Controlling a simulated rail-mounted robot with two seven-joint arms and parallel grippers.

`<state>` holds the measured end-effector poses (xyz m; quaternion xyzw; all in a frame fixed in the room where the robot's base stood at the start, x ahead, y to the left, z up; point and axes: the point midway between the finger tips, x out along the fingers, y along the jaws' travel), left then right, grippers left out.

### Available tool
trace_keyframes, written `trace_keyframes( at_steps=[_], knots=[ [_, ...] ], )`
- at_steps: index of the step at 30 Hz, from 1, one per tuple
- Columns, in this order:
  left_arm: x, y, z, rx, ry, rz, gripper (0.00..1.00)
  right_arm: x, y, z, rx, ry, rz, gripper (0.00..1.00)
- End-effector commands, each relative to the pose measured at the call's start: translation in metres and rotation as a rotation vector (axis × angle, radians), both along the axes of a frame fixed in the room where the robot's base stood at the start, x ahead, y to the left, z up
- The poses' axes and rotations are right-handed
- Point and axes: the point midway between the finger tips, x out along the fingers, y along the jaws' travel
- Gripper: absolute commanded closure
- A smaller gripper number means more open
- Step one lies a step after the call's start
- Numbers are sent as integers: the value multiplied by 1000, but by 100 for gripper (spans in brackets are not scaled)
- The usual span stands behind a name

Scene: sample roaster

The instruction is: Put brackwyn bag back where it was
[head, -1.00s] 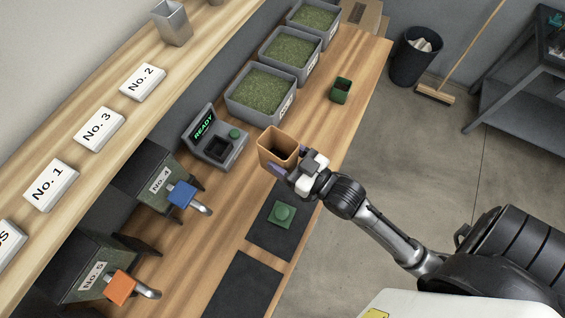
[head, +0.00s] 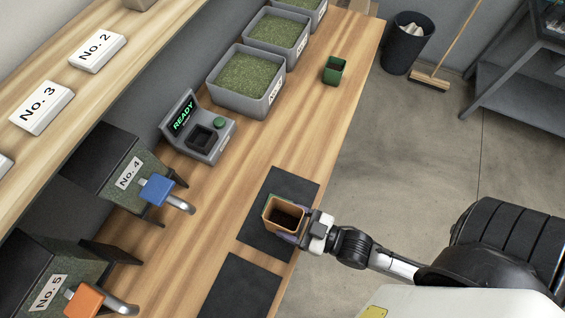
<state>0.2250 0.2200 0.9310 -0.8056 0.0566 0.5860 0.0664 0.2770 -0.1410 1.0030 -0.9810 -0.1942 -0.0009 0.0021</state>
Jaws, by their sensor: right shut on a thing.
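A tan-brown open-topped bag (head: 281,221) is held by my right gripper (head: 300,226). Its inside looks dark, and I cannot read a name on it. The gripper is shut on the bag's right side. The bag is over the upper dark mat (head: 290,185) near the bench's front edge; I cannot tell whether it touches down. A sliver of green shows beside the bag's upper left, and the rest of that green thing is hidden. My left gripper is not in view.
A second dark mat (head: 240,288) lies nearer. A device reading READY (head: 199,132) stands by the wall. Grey bins of green beans (head: 245,82) and a small green box (head: 334,70) stand farther up the bench (head: 290,140). Machines No. 4 (head: 125,175) and No. 5 (head: 50,285) line the left.

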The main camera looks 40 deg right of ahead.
Motion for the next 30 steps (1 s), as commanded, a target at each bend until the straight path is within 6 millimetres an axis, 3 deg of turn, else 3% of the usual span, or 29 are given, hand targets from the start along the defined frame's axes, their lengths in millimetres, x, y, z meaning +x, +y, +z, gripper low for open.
trace_keyframes(
  at_steps=[4,10,14,23,30],
  knots=[
    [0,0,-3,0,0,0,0,-8,23,-15,3,0,-1,66],
    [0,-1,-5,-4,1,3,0,-13,39,-25,0,-1,-1,66],
    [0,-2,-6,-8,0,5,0,-14,42,-29,-1,-1,0,66],
    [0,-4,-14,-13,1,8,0,-14,42,-63,-1,-2,1,66],
    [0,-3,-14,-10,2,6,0,-14,42,-66,-1,-3,0,66]
  ],
)
